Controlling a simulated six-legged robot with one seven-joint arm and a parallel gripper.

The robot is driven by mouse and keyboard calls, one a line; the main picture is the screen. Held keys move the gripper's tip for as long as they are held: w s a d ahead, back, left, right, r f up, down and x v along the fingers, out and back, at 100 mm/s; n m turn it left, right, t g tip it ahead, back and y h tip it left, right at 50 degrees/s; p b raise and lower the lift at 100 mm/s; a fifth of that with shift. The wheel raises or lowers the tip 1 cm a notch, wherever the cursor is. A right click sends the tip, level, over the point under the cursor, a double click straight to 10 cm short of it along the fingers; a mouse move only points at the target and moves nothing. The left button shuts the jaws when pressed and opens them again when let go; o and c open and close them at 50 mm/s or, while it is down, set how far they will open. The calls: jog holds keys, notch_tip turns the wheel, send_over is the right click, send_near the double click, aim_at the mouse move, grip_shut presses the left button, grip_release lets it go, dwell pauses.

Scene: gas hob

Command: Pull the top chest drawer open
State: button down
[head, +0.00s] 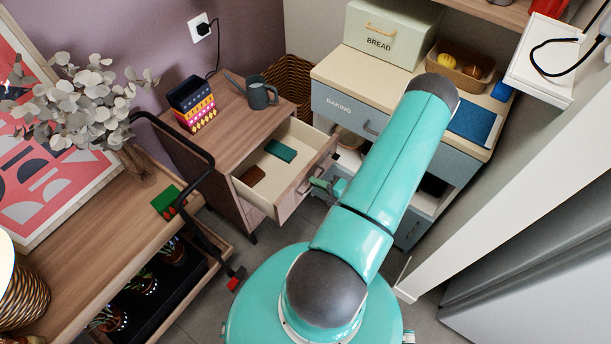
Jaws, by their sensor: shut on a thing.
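The top chest drawer (295,146) stands pulled out of the small wooden chest (226,139) in the head view. A dark green item (281,151) and a brown item (251,176) lie inside it. My gripper (318,184) is at the drawer's front face, shut on the drawer handle. Part of the handle is hidden by the gripper. My teal arm reaches across the right of the drawer.
A watering can (258,95) and stacked patterned boxes (195,105) stand on the chest. A grey-blue cabinet (348,108) with a bread box (390,35) is on the right. A wooden cart (110,250) with a black handle is on the left. Grey floor shows between them.

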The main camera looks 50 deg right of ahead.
jog(key=shift+s, duration=0.65)
jog(key=c, duration=1.6)
grip_release()
jog(key=shift+o, duration=0.2)
jog(key=v, duration=1.3)
jog(key=shift+s, duration=0.4)
jog(key=shift+r, duration=0.1)
